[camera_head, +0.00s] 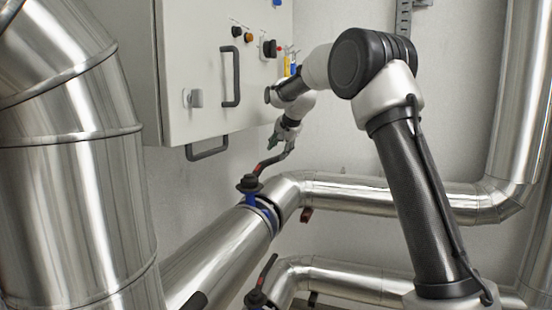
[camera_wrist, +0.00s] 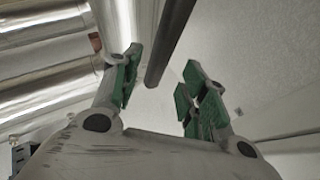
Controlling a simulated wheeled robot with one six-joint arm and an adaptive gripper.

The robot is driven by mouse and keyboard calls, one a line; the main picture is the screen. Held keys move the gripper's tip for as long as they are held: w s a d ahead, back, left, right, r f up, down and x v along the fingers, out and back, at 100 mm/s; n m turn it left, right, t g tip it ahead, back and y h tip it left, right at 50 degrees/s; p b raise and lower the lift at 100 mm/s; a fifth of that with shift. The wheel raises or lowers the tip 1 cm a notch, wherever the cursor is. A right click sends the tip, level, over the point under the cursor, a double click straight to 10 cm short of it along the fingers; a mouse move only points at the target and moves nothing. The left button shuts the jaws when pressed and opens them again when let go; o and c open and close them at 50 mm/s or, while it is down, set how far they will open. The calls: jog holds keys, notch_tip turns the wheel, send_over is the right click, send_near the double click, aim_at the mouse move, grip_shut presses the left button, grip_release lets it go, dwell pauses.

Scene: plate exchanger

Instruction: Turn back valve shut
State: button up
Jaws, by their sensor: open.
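The back valve (camera_head: 250,186) has a black hub and blue collar on the upper metal pipe. Its lever (camera_head: 272,161), red near the hub and dark farther out, points up and right, roughly along that pipe section. My gripper (camera_head: 282,138) is at the lever's far end. In the wrist view my gripper (camera_wrist: 160,75) has its two green-padded fingers apart. The dark lever bar (camera_wrist: 170,40) shows between them, its end near the fingertips. No contact is clear, and the lever's tip is partly hidden by the gripper in the head view.
A grey control cabinet (camera_head: 185,60) with handles and knobs hangs at the upper left, close to my arm. A second valve (camera_head: 258,298) with its own lever stands lower front. Metal pipes run right along the wall (camera_head: 400,190); a thick duct (camera_head: 70,190) fills the left.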

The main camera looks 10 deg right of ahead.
aim_at(275, 158)
jog(key=x, duration=0.5)
jog(key=shift+w+f, duration=0.1)
jog(key=shift+c, duration=0.2)
grip_shut()
